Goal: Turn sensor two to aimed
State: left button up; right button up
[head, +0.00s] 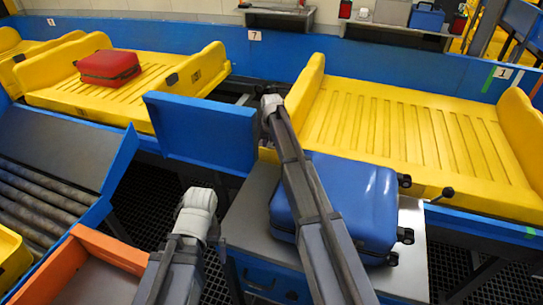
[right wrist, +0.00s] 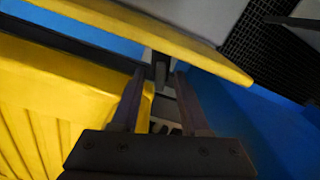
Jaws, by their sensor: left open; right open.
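No part in the head view is readable as sensor two, so I cannot tell its state. A dark upright post (right wrist: 160,70) stands between and just beyond the fingertips of my right gripper (right wrist: 159,77) in the right wrist view. I cannot tell whether it is the sensor, or whether the fingers touch it. The right gripper is open, its two fingers apart. In the head view my right arm reaches to the gap between the two yellow trays, and its fingers are hidden there. My left gripper (head: 197,200) is lower left, its fingers not clearly seen, apart from the trays.
A yellow tray (head: 345,125) is empty; another yellow tray (head: 60,100) carries a red suitcase (head: 108,66). A blue suitcase (head: 365,205) lies on a grey stand under my right arm. A blue panel (head: 200,130) and a black ball-ended lever (head: 447,192) stand near.

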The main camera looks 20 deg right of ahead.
grip_shut()
dwell(0.5)
jog(key=shift+m, duration=1.7)
grip_release()
jog(key=shift+r, duration=0.2)
notch_tip(320, 180, up, 8)
jog(key=p, duration=0.7)
jog(key=shift+f+p, duration=0.25)
jog(key=shift+p, duration=0.15)
